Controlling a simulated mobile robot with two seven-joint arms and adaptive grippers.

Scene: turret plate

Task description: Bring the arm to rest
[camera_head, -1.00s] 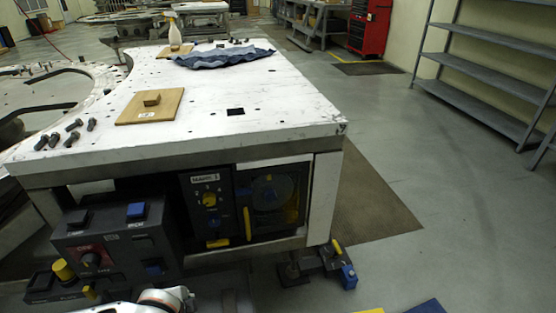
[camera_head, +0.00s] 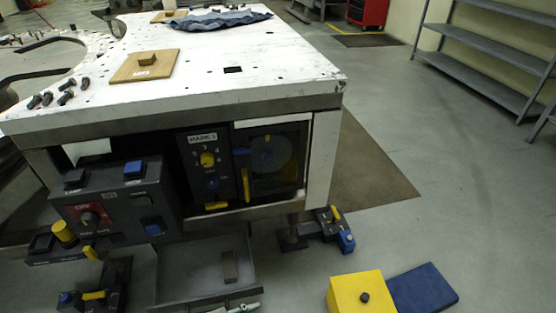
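Neither gripper shows clearly. A small pale piece (camera_head: 240,308) at the bottom edge is probably part of my own arm, cut off by the frame. Above it, a grey drawer (camera_head: 185,272) stands open below the bench, with a small brownish bar (camera_head: 230,266) lying in it. The dark control box (camera_head: 118,200) has a red-labelled black knob, blue and black buttons and a yellow knob. The panel marked MARK:1 (camera_head: 203,165) has a yellow dial and a yellow handle. A dark window with a round disc (camera_head: 270,155) is beside it.
The white bench top (camera_head: 240,75) holds a wooden board with a small block (camera_head: 145,66), several dark bolts (camera_head: 66,92) and a blue cloth (camera_head: 215,20). Open floor extends right towards grey shelves (camera_head: 490,60).

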